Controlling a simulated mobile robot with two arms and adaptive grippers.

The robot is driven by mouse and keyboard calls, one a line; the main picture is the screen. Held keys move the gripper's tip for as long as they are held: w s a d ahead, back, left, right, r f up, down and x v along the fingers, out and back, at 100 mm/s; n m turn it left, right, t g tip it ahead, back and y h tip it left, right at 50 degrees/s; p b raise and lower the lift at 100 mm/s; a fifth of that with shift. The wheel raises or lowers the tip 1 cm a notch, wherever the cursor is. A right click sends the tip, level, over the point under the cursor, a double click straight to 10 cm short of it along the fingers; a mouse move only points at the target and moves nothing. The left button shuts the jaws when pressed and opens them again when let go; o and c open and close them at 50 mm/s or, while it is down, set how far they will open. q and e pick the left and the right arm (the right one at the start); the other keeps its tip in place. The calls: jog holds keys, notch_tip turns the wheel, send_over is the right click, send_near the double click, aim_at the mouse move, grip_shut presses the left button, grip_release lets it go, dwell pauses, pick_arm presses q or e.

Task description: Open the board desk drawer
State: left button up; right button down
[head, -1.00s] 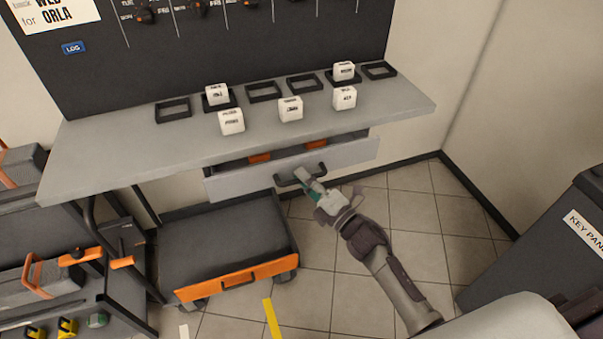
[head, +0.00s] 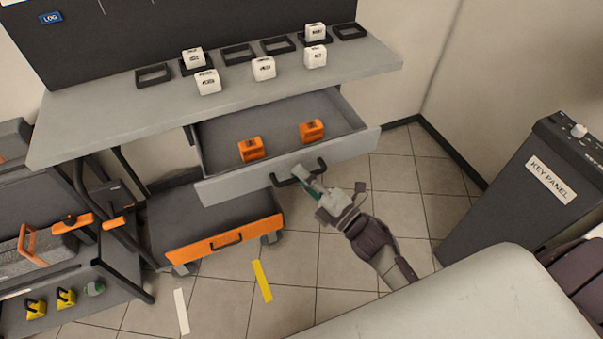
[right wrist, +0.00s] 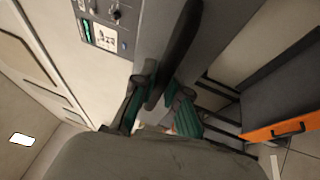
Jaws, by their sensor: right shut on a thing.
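The board desk (head: 110,117) has a grey top under a dark wall board. Its drawer (head: 349,144) is pulled well out, and two orange blocks (head: 251,149) (head: 312,130) lie inside on the grey floor. The drawer's black bar handle (head: 287,182) is on the front face. My right gripper (head: 309,183) is shut on this handle from the front. In the right wrist view, the dark handle (right wrist: 178,50) runs between the green-padded fingers (right wrist: 160,110). My left gripper is not in view.
Several white cubes (head: 264,68) and black square frames (head: 154,75) stand on the desk top. An orange-fronted low cart (head: 218,240) sits below the drawer. A key panel stand (head: 520,180) is at the right. Tiled floor (head: 400,180) is free right of the drawer.

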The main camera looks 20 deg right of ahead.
jog(key=c, duration=1.4)
grip_release()
jog(key=shift+c, duration=0.2)
jog(key=v, duration=1.2)
jog(key=shift+f, duration=0.1)
jog(key=s+d+f+m+g+h, duration=0.1)
jog(key=s+f+m+g+h, duration=0.4)
jog(key=f, duration=0.9)
jog(key=d+f+m+g+h, duration=0.1)
jog(key=d+f+m+h, duration=0.1)
jog(key=f+m, duration=0.9)
jog(key=s+a+f+m+g, duration=0.1)
jog(key=s+f+g, duration=0.4)
jog(key=s+f, duration=0.6)
jog(key=s+a+f+m+g+h, duration=0.1)
jog(key=s+f+m+g, duration=0.3)
jog(key=s+f, duration=0.7)
jog(key=s+g, duration=0.2)
jog(key=s, duration=0.1)
jog(key=shift+s, duration=0.4)
